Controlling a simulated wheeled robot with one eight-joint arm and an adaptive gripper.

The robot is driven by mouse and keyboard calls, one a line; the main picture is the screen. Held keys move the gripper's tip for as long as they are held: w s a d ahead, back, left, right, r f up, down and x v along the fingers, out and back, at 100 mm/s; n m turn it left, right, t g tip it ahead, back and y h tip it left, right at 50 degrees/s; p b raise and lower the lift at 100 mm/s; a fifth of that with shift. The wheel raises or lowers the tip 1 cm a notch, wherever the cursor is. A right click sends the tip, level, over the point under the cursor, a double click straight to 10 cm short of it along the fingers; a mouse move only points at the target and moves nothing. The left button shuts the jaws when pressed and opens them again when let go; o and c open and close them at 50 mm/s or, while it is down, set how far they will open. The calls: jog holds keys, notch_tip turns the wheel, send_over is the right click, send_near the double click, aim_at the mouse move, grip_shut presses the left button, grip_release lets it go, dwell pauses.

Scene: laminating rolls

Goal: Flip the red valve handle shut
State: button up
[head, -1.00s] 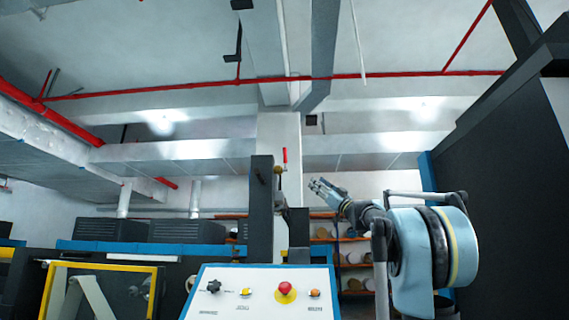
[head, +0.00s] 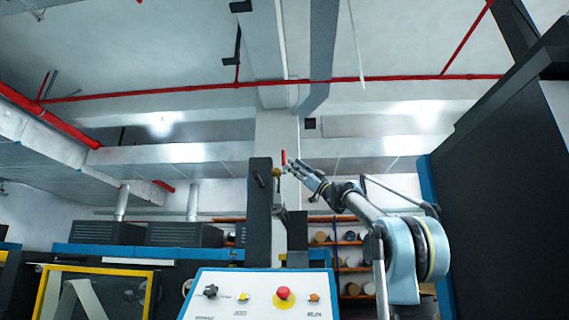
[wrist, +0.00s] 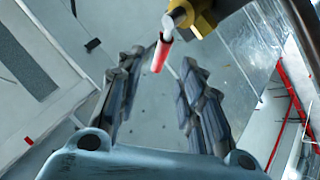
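The red valve handle (head: 283,157) stands upright beside the top of a dark post (head: 259,210) in the head view. In the wrist view the red handle (wrist: 161,55) lies near the gap between my fingertips, joined to a brass valve body (wrist: 192,14). My gripper (head: 293,165) is just right of the handle in the head view, tips pointing up and left. In the wrist view its two fingers (wrist: 158,75) are spread apart, with nothing gripped between them. I cannot tell whether a fingertip touches the handle.
A white control panel (head: 258,292) with a red button (head: 284,293) stands in front, below the post. A tall dark machine (head: 510,190) is at the right. Shelves with rolls (head: 350,262) stand behind. The air above the post is clear.

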aim_at(284, 163)
jog(key=x, duration=0.7)
jog(key=shift+w+a+r, duration=0.1)
jog(key=shift+a+r, duration=0.05)
jog(key=shift+a, duration=0.05)
grip_shut()
